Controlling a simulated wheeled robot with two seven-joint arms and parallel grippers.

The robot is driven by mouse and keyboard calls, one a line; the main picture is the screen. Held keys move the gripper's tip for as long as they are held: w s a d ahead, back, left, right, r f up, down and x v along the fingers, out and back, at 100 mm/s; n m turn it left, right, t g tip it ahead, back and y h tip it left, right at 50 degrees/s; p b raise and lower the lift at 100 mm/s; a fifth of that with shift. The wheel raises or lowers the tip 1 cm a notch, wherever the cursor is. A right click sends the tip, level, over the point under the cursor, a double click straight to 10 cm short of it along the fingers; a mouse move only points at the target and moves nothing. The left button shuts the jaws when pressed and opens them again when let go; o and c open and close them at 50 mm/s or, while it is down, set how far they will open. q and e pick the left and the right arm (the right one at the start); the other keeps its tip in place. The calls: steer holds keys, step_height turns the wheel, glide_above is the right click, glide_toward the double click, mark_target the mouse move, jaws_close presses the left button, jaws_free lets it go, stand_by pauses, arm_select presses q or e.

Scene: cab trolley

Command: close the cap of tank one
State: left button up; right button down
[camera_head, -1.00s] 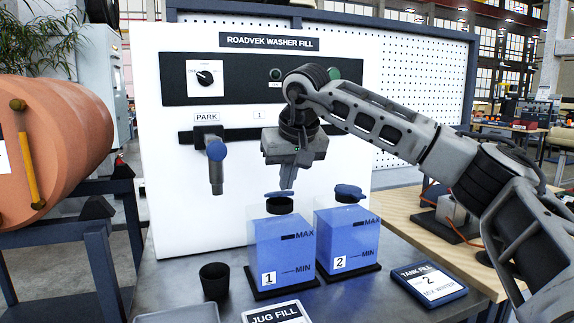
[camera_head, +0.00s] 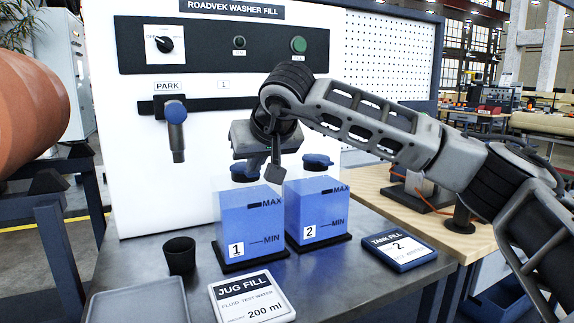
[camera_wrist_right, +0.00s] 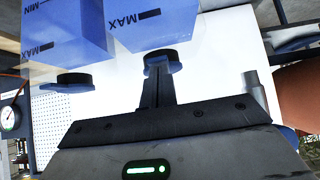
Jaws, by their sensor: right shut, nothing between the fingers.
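Tank one (camera_head: 236,222) is a clear tank of blue liquid labelled 1, standing upright on the bench. Its neck is black, with a blue cap (camera_head: 239,169) at the top, partly hidden by my right gripper. My right gripper (camera_head: 276,175) is shut and empty, hanging at the cap of tank one. In the right wrist view, its fingertips (camera_wrist_right: 157,72) overlap the cap beside the black neck (camera_wrist_right: 162,55); I cannot tell whether they touch or whether the cap is fully down. My left gripper is out of view.
Tank two (camera_head: 318,212), with its blue cap (camera_head: 317,161), stands close on the right. A black cup (camera_head: 180,255), a grey tray (camera_head: 138,303) and a jug fill sign (camera_head: 252,298) lie in front. A blue nozzle (camera_head: 175,115) hangs on the white panel at the left.

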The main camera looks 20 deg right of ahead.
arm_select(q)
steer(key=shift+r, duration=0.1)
arm_select(e)
steer(key=shift+a, duration=0.1)
arm_select(q)
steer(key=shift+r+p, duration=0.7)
steer(key=shift+p, duration=0.15)
arm_select(e)
steer(key=shift+r, duration=0.8)
arm_select(q)
steer(key=p, duration=0.2)
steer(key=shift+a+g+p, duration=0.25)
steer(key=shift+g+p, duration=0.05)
steer(key=shift+p, duration=0.05)
arm_select(e)
steer(key=w+r+v, duration=0.2)
steer(key=v, duration=1)
steer(key=shift+s+r, duration=0.2)
steer(key=shift+r, duration=0.15)
